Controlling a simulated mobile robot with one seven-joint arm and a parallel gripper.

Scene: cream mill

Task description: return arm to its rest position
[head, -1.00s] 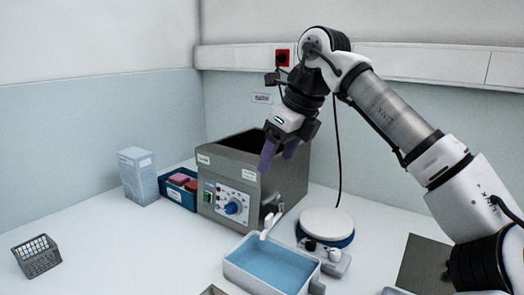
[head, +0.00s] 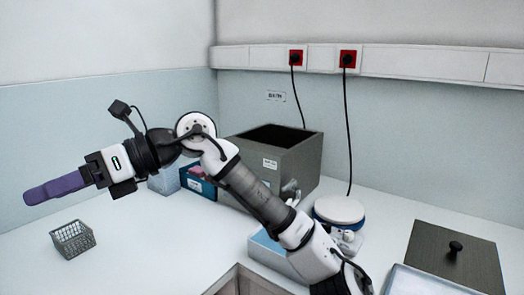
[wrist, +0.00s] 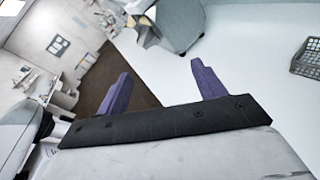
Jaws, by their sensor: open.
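My gripper (head: 58,188) is at the far left of the head view, raised above the counter and pointing left. In the head view its purple fingers overlap, but in the wrist view my gripper (wrist: 158,78) shows two purple fingers well apart with nothing between them. It is open and empty. My arm stretches from the lower right across the middle of the head view, hiding part of the grey bath and the blue tray.
A wire basket (head: 72,239) stands on the counter below my gripper. A grey bath (head: 300,165), a white-topped round device (head: 339,210), a blue tray (head: 262,246) and a dark plate with a knob (head: 440,262) stand further right. The wrist view shows brown floor (wrist: 105,70) beyond the counter.

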